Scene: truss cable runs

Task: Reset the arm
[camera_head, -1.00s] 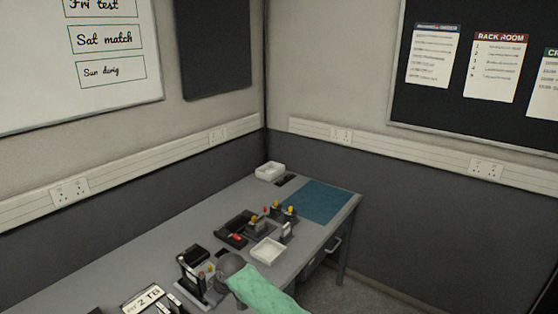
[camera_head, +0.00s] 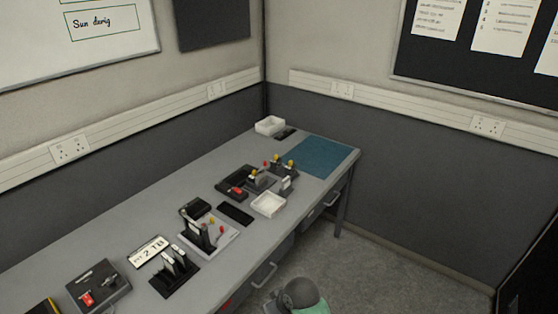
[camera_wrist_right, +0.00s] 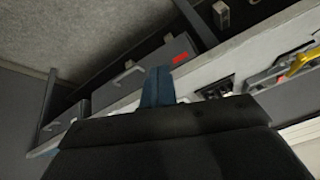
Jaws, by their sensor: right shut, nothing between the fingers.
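My right gripper (camera_wrist_right: 157,88) shows in the right wrist view as a dark body with narrow blue fingers. The fingers are together with nothing between them. They appear in front of the desk's edge and drawer fronts. In the head view a grey rounded joint and green sleeve of my arm (camera_head: 300,294) show at the bottom, off the desk's front side, over the floor. The fingertips cannot be made out there. My left gripper is in neither view.
The grey desk (camera_head: 110,240) carries a white tray (camera_head: 268,205), a teal mat (camera_head: 318,157), a black slotted holder (camera_head: 174,274), a "2 TB" sign (camera_head: 149,252) and a dark box (camera_head: 97,287). A drawer handle (camera_head: 265,275) sticks out. Floor (camera_head: 390,270) is clear at right.

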